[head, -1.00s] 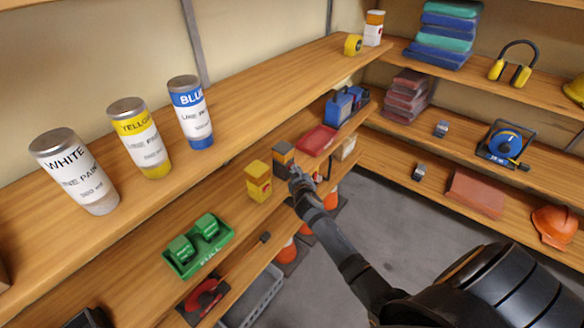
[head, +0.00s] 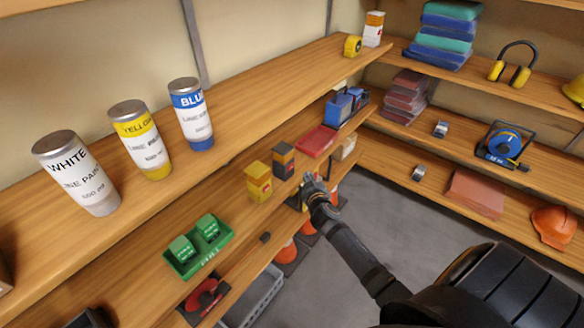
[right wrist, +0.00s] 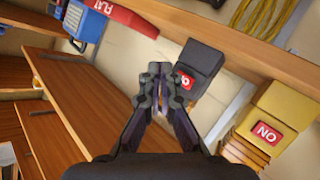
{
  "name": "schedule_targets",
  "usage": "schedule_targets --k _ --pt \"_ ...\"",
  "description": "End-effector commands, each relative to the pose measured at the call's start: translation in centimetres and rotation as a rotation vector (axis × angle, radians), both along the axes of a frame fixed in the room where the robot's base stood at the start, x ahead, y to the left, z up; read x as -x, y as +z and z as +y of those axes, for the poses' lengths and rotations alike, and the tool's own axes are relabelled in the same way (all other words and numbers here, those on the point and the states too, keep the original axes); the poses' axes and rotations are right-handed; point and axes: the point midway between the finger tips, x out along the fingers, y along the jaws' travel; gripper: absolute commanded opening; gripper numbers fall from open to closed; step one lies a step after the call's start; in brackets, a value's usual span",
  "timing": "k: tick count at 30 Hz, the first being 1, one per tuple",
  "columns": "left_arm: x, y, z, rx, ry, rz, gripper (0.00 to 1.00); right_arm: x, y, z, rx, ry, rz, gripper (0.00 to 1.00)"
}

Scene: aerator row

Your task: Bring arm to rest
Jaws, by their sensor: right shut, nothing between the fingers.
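My right arm comes in from the lower right of the head view. Its gripper (head: 312,184) is in front of the middle shelf, just right of and below a dark grey box with an orange base (head: 284,158). In the right wrist view the fingers (right wrist: 158,84) are together with nothing between them. The dark box (right wrist: 198,72) shows beyond and right of the fingertips there, apart from them. My left gripper is not in any view.
A yellow box (head: 258,181), a green tray (head: 224,237) with two green pieces, and a red tray (head: 315,141) sit on the middle shelf. Three paint cans, the blue one (head: 192,118) nearest the corner, stand above. Open floor (head: 400,210) lies to the right.

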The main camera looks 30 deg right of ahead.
Motion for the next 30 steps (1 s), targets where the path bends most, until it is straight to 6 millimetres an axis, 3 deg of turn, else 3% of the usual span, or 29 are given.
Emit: schedule_targets --k 6,20,22,23,26,30 --pt "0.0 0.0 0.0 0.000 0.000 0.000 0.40 1.6 -0.1 -0.7 0.000 0.000 0.001 0.00" --pt "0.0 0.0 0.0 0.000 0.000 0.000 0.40 1.6 -0.1 -0.7 0.000 0.000 0.001 0.00" --pt "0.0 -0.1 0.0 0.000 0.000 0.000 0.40 1.8 -0.8 -0.7 -0.005 -0.001 0.014 0.00" --pt "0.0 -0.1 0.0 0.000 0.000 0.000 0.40 2.0 -1.6 -0.7 -0.009 -0.001 0.028 0.00" --pt "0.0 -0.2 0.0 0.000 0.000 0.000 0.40 3.7 -6.7 -0.8 -0.039 -0.004 0.123 0.00" --pt "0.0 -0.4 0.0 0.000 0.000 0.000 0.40 9.2 -17.7 -0.3 -0.110 -0.009 0.332 0.00"
